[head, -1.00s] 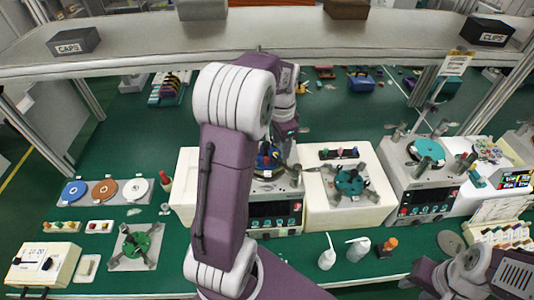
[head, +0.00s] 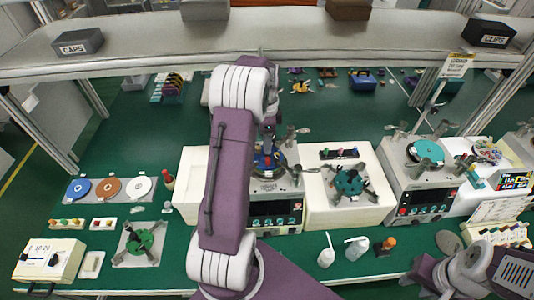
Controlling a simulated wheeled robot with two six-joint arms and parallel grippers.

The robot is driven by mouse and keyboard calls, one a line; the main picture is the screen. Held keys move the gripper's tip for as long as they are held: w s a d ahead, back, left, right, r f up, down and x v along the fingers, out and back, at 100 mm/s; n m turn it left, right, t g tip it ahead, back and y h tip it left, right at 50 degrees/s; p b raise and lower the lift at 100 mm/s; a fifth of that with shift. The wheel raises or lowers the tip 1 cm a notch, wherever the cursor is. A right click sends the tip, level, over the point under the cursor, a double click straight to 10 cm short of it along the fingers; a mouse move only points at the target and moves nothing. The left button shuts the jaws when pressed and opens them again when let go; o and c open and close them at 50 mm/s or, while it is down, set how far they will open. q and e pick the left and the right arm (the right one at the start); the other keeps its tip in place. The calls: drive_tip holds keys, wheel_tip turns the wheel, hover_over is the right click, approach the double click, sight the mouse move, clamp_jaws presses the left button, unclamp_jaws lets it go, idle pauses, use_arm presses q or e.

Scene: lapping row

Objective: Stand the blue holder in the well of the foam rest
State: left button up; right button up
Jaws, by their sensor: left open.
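The blue holder (head: 262,162) sits on top of the lapping machine (head: 277,212) in the middle of the head view, partly behind my left arm. My left gripper (head: 268,138) is at the holder's upper part, mostly hidden by my own arm; it is open, and I cannot tell whether it touches the holder. A white foam block (head: 190,187), which looks like the foam rest, stands left of that machine. My arm covers its right part, and its well is not clearly seen. My right arm is at the lower right; its fingers are not seen.
A second machine (head: 425,195) stands further right. White bottles (head: 326,256) stand in front. A grey shelf (head: 350,42) spans above.

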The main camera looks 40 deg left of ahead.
sight(259, 160)
use_arm(q)
wheel_tip(259, 160, down, 2)
drive_tip(key=shift+f, duration=0.1)
drive_tip(key=shift+w+f, duration=0.1)
clamp_jaws()
idle(1.3)
